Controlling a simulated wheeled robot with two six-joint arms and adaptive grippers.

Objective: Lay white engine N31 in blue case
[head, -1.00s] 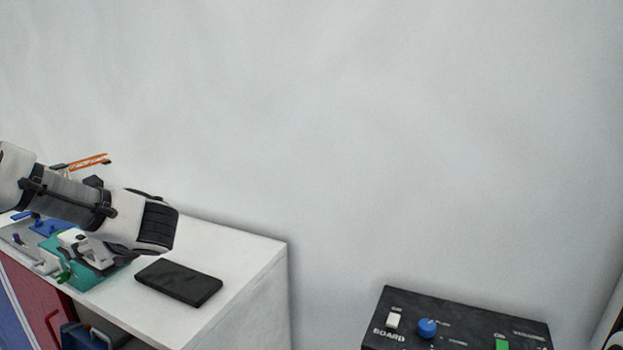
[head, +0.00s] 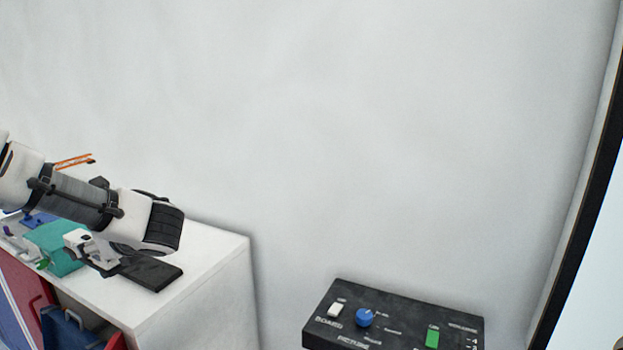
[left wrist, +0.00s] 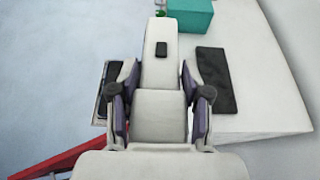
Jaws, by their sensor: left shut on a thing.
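My left gripper (head: 97,257) is shut on a white block-like piece (head: 77,240), which looks like the white engine; no N31 marking is legible. In the left wrist view the piece (left wrist: 160,95) sits between both fingers (left wrist: 160,105), with a small black square on top. It is beside the teal block, over or near the cabinet's front edge; its exact height is unclear. A blue case-like box with a handle (head: 70,330) shows low at the cabinet's front, partly cut off. My right gripper is out of view.
The white cabinet top (head: 205,250) carries a teal block (head: 55,250), a black slab (head: 152,272) and an orange crane boom (head: 73,161) at the back. A red door (head: 20,290) is at the front. A black control board (head: 395,318) stands right, beyond a gap.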

